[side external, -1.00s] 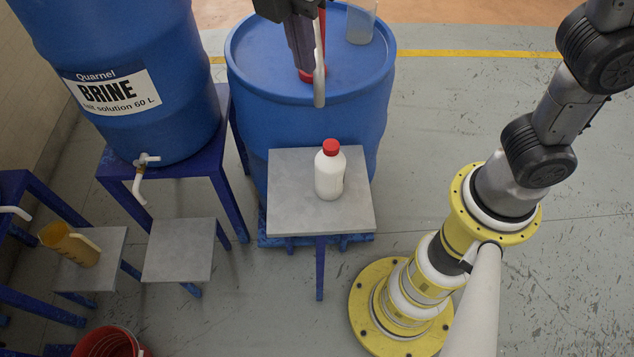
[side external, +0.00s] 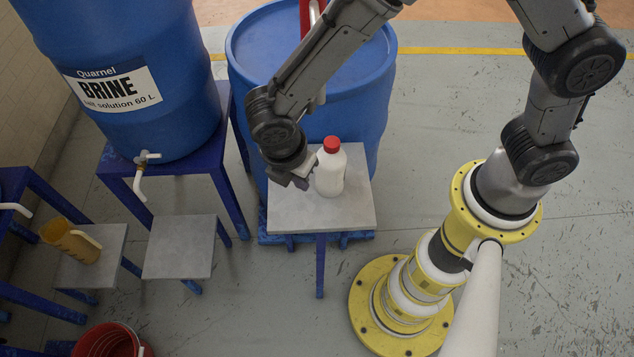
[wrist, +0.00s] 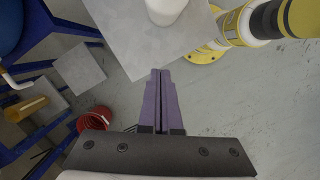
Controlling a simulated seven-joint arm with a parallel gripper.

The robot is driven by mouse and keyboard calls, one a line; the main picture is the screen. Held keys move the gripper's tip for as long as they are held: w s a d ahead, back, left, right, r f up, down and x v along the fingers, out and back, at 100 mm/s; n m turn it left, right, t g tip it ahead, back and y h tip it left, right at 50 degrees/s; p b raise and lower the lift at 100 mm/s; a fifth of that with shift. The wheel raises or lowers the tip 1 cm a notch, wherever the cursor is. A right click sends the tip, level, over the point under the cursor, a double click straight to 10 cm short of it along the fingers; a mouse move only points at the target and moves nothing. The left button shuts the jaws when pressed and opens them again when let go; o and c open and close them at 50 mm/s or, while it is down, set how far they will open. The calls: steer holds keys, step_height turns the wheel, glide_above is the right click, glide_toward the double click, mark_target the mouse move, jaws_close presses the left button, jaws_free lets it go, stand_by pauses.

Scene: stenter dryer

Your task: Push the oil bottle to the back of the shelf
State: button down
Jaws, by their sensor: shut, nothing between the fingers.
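The oil bottle is a white bottle with a red cap (side external: 330,168), upright on a small grey shelf (side external: 345,212) in front of a blue drum. My gripper (side external: 298,182) is low over the shelf's left part, just left of the bottle. The side view does not show clearly whether it touches the bottle. In the wrist view, my gripper's purple fingers (wrist: 160,74) are shut together and empty. The lower part of the bottle (wrist: 165,8) shows at the top edge, beyond the fingertips with a gap in the picture; its cap is out of view there.
The blue drum (side external: 345,95) stands behind the shelf. A brine barrel (side external: 130,85) with a tap stands on a blue stand to the left. Lower grey steps (side external: 178,247), a yellow jug (side external: 70,240) and a red bucket (side external: 110,342) are at lower left.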

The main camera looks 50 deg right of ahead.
mark_target(326, 173)
steer(key=x, duration=1)
steer(key=shift+f, duration=0.4)
steer(key=shift+w+d, duration=0.25)
steer(key=shift+d, duration=0.95)
steer(key=shift+w+d+r, duration=0.1)
steer(key=shift+w+d, duration=0.05)
steer(key=shift+d, duration=0.6)
steer(key=shift+w+d, duration=0.15)
steer(key=shift+d, duration=0.7)
steer(key=shift+w+d, duration=0.2)
steer(key=shift+d, duration=0.65)
